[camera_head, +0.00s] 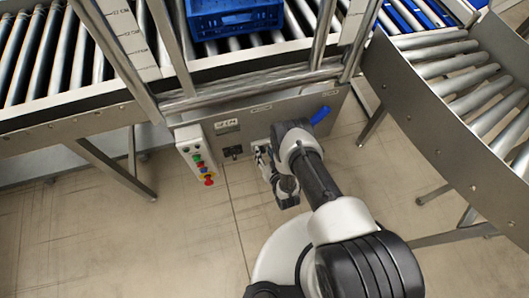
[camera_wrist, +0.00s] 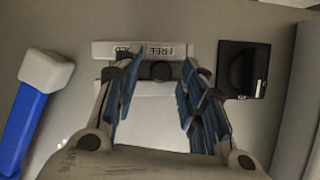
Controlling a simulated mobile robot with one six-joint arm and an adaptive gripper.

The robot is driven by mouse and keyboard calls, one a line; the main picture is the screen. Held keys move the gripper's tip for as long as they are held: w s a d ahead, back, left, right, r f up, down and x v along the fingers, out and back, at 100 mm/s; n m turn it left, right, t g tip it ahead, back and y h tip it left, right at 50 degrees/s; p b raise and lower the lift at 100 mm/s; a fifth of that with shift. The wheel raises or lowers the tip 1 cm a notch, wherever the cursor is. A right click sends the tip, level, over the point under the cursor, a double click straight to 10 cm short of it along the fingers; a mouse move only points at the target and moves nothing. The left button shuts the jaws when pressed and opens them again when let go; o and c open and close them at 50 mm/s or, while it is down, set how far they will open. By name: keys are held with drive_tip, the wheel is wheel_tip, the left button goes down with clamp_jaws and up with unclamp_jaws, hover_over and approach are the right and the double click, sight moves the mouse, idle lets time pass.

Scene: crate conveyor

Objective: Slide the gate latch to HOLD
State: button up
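Upside-down lettering reads FREE just above the knob in the picture. A second word at the plate's left end is partly hidden by a finger, so I cannot read it fully. My gripper (camera_wrist: 159,80) is open, with one finger left and one right of the knob. Contact with the knob is not clear. In the head view my gripper (camera_head: 262,156) is at the front panel (camera_head: 290,104), and the latch is too small to make out.
A blue-handled lever (camera_head: 320,114) is close to my arm; it also shows in the wrist view (camera_wrist: 22,120). A black rotary switch (camera_wrist: 243,68) is right of the latch plate there. A button box (camera_head: 195,155) hangs left. A blue crate (camera_head: 232,22) sits on the rollers above.

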clamp_jaws()
idle(0.5)
